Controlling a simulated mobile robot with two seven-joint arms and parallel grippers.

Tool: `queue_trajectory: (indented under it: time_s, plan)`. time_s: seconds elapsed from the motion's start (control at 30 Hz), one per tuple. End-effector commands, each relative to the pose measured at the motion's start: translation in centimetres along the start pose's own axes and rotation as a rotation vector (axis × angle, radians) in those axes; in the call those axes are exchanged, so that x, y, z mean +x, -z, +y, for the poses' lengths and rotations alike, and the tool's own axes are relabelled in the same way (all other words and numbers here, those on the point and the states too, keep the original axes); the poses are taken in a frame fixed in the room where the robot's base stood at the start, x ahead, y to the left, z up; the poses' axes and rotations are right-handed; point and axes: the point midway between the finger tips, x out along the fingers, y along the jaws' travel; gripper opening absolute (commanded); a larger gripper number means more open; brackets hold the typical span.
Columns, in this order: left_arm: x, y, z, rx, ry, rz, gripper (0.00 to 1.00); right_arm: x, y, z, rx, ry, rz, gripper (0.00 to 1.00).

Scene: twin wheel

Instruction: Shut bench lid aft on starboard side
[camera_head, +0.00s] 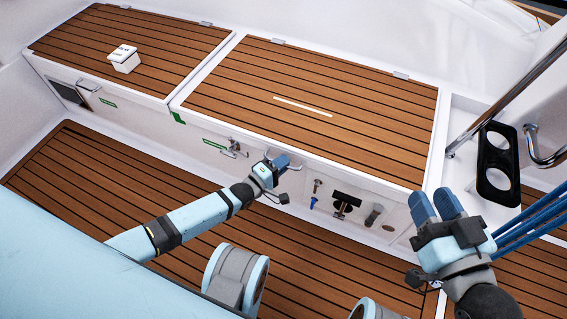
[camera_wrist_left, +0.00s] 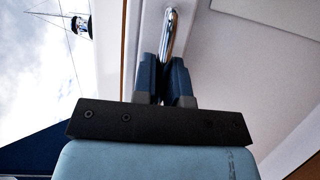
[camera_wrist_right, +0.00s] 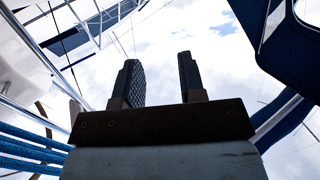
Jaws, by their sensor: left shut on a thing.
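Two bench lids with teak slats lie along the hull side: a left lid (camera_head: 175,48) and a larger right lid (camera_head: 290,85). Both look flat on their white bench; a small gap under the right lid cannot be ruled out. My left gripper (camera_head: 279,162) is at the right lid's front edge, shut on a chrome handle (camera_wrist_left: 169,32), which stands between its fingers in the left wrist view. My right gripper (camera_head: 433,206) is in the air in front of the bench's right end. Its fingers are apart and empty in the right wrist view (camera_wrist_right: 158,82).
A hook-like metal fitting (camera_head: 235,148) and several hung tools (camera_head: 345,203) are on the bench front. A black holder (camera_head: 497,165) and steel rail (camera_head: 510,90) are at right. Teak floor (camera_head: 125,180) lies in front.

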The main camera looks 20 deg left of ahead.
Motion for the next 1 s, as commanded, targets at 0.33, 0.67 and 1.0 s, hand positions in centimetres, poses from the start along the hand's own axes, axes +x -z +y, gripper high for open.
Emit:
queue_trajectory:
  time_s: [0.33, 0.67, 1.0]
  plan:
    - [-0.3, -0.1, -0.8, -0.001, 0.018, 0.000, 0.36, 0.0, -0.2, 0.0, 0.001, 0.000, 0.000, 0.37]
    - [-1.0, 0.0, -0.5, -0.001, 0.014, 0.001, 0.36, 0.0, 0.2, -0.1, 0.008, 0.002, -0.004, 0.37]
    - [-8.0, -0.1, -0.2, -0.001, 0.017, -0.001, 0.36, -0.6, 0.8, -1.2, 0.123, -0.006, -0.034, 0.37]
